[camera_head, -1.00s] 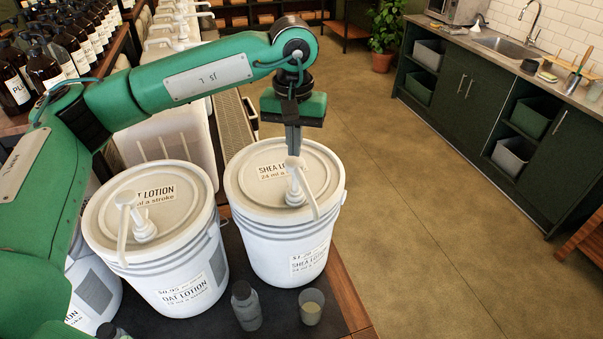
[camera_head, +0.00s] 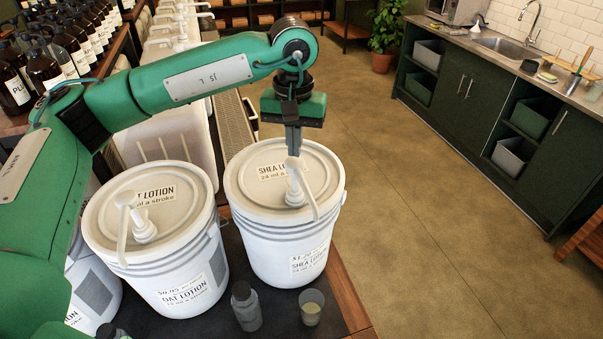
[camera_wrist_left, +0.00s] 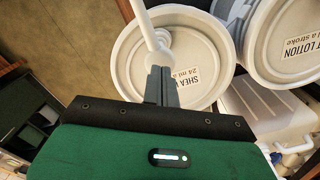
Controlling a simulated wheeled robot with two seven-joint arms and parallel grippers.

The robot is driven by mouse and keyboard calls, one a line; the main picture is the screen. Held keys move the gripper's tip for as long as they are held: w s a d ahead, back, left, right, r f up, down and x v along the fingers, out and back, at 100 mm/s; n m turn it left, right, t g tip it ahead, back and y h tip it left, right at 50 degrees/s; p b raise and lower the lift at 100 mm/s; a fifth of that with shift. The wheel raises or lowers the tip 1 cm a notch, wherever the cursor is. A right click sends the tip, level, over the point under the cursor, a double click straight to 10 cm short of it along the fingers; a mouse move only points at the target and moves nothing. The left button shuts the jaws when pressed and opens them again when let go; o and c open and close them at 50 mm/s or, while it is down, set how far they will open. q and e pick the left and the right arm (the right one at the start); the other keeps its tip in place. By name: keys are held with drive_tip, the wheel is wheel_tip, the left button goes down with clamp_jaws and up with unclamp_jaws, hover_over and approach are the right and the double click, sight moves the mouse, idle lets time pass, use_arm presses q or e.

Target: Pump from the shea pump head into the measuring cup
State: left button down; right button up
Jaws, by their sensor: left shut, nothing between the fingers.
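The shea lotion bucket (camera_head: 285,225) is a white tub with a labelled lid. Its white pump head (camera_head: 295,182) stands on the lid, with the spout pointing toward the front. My left gripper (camera_head: 293,150) is shut and empty, pointing down at the top of the pump head; whether it touches is hard to tell. The measuring cup (camera_head: 311,307) is a small clear cup with some pale content, standing in front of the shea bucket below the spout's side. My right gripper is not in view.
The oat lotion bucket (camera_head: 150,235) with its own pump stands just left. A grey bottle (camera_head: 246,305) stands left of the cup. The table's wooden edge (camera_head: 352,300) is close on the right, with open floor beyond.

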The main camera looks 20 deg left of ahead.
sight(295, 162)
use_arm(q)
drive_tip(key=shift+f, duration=0.15)
idle(0.4)
drive_tip(key=shift+f+b, duration=2.8)
drive_tip(key=shift+f, duration=0.1)
drive_tip(key=shift+r+p, duration=0.5)
drive_tip(key=shift+r, duration=0.35)
drive_tip(key=shift+r+p, duration=0.65)
drive_tip(key=shift+r, duration=1.35)
drive_tip(key=shift+f, duration=0.1)
